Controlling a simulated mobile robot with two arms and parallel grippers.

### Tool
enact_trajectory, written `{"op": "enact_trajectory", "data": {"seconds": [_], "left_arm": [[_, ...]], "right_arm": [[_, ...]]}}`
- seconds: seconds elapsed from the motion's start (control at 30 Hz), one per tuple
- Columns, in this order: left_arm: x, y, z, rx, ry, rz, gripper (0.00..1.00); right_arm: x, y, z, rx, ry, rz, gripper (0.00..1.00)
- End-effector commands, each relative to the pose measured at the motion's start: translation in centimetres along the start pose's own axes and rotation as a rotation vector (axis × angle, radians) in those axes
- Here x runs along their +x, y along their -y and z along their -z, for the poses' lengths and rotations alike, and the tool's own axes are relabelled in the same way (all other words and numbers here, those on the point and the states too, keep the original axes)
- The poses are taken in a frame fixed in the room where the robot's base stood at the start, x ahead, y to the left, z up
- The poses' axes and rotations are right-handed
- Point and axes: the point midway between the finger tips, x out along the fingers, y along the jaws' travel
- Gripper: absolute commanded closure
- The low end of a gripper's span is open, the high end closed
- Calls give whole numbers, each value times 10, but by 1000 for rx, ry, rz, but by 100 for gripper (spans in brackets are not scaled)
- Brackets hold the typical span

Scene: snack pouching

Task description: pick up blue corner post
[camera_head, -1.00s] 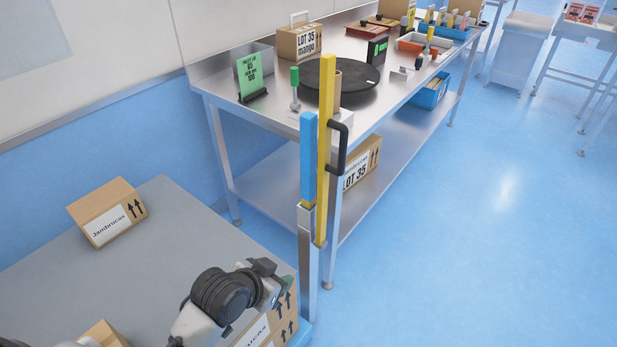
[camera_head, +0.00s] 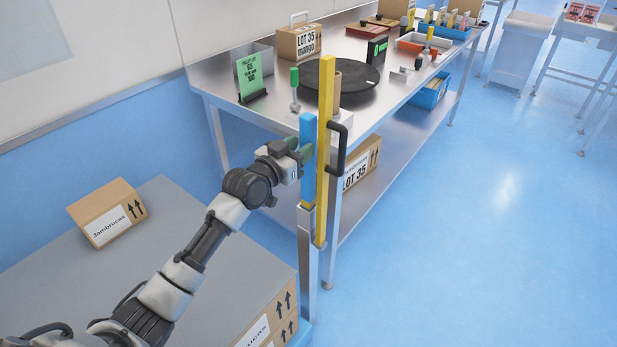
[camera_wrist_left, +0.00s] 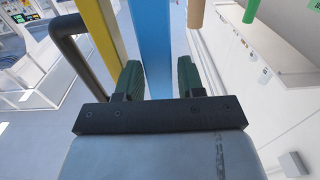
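The blue corner post (camera_head: 308,185) stands upright on a grey metal post, next to a taller yellow post (camera_head: 324,150) with a black handle (camera_head: 340,148). My left gripper (camera_head: 302,153) is at the upper half of the blue post. In the left wrist view the blue post (camera_wrist_left: 153,40) stands between the two green fingers of my left gripper (camera_wrist_left: 161,78). A narrow gap shows beside the right finger, so the fingers look open around the post. The yellow post (camera_wrist_left: 100,30) lies just outside the left finger. My right gripper is not in view.
Cartons, including one labelled Jambrucas (camera_head: 108,212), rest on a grey surface (camera_head: 165,245). The blue floor at right is clear.

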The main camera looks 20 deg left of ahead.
Motion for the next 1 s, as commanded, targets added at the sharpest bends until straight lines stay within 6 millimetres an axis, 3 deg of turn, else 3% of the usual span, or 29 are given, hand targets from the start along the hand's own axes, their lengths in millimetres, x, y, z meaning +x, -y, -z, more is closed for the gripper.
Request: {"op": "enact_trajectory", "data": {"seconds": [0.4,0.67,0.93,1.0], "left_arm": [[50,-2,-2,0,1,0,62],[52,-2,-3,-1,2,-1,62],[52,-2,-3,0,1,-1,100],[52,-2,-3,0,2,-1,100]], "right_arm": [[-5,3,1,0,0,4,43],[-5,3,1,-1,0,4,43],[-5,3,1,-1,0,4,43],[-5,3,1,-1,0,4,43]]}}
